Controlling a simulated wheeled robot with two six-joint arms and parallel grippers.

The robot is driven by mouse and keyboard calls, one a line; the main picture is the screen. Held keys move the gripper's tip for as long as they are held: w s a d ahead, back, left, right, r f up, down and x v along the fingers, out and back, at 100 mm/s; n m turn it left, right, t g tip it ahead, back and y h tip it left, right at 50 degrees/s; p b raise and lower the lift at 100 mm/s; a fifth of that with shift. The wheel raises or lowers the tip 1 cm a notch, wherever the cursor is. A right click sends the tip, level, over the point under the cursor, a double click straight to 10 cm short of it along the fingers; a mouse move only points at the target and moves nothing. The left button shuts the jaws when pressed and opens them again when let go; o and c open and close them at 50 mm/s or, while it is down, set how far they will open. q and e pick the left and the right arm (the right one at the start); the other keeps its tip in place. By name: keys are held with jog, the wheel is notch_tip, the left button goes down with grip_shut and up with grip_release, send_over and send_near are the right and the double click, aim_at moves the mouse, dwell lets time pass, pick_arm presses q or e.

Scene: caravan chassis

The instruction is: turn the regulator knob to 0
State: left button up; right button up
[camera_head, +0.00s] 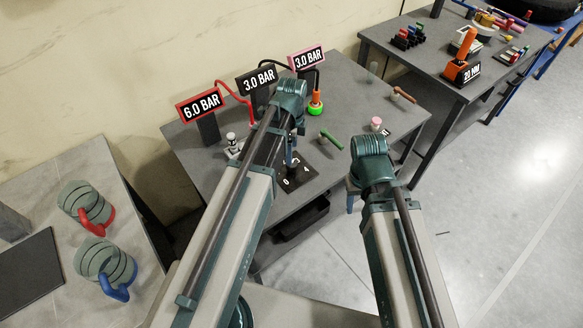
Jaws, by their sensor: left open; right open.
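A black plate (302,181) with white markings, 0 and 4 among them, lies near the front edge of the grey table. The regulator knob is not clearly visible; my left arm and gripper cover that spot. My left gripper (291,160) points down over the back left part of the plate and is open. I cannot tell whether its fingers are around the knob or touching it. My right gripper (352,196) hangs low beside the table's front right edge, mostly hidden behind its own wrist, open and away from the plate.
Signs reading 6.0 BAR (200,104), 3.0 BAR (257,77) and 3.0 BAR (307,59) stand at the back. A green-handled lever (331,139) and an orange-green fitting (315,104) are near my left wrist. A pink-topped part (376,122) stands to the right.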

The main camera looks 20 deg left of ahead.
aim_at(292, 167)
pick_arm(q)
notch_tip(292, 167, down, 6)
jog(key=b, duration=0.5)
jog(key=shift+f, duration=0.15)
grip_shut()
